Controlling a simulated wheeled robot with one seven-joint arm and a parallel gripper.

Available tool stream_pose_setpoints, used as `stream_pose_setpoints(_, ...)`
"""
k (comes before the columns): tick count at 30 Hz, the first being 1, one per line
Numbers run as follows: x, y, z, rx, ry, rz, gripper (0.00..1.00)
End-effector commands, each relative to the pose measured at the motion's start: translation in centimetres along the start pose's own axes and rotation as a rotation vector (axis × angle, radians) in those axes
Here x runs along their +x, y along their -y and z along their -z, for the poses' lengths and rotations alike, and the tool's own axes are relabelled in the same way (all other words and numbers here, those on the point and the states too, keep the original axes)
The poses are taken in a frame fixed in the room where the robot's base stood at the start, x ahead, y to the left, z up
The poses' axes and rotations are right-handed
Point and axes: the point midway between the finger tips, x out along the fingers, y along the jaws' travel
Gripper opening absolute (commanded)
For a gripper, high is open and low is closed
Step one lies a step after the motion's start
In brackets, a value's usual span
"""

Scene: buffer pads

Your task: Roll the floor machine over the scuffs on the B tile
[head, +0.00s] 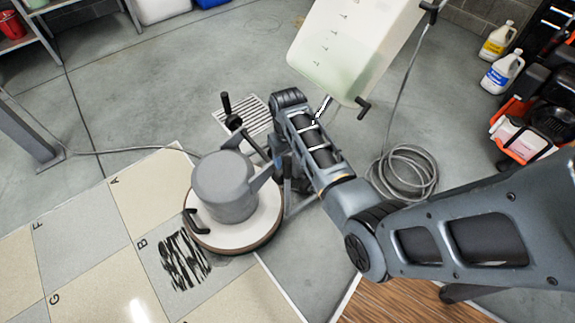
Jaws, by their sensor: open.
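The floor machine (224,190) stands upright, a grey motor housing on a round white deck with a brown rim. Its deck overlaps the right part of the grey B tile (150,258) and reaches past the tiled area's edge. Black scuffs (184,262) lie on the B tile, just left of and below the deck, mostly uncovered. A translucent tank (350,45) with pale green liquid is at the top of the machine's handle. My arm reaches in from the right, and its far end is just right of the housing. My gripper's fingers are hidden behind the arm and machine.
Another cord runs left to a grey post (28,140). A floor drain (245,115) is behind the machine. Jugs (502,72) and equipment stand at the right. Tiles A, F and G are clear.

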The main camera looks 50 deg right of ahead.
Motion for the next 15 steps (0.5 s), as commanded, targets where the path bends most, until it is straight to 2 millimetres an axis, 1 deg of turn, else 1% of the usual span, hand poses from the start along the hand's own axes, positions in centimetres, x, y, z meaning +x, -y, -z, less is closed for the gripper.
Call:
stream_pose_setpoints(1,1.0,0.0,0.0,-0.001,0.001,0.000,0.57)
stream_pose_setpoints(6,2.8,0.0,0.0,0.000,-0.001,0.000,0.57)
stream_pose_setpoints(10,3.3,0.0,0.0,0.000,-0.002,0.000,0.57)
stream_pose_setpoints(15,3.4,0.0,0.0,0.000,-0.003,0.000,0.57)
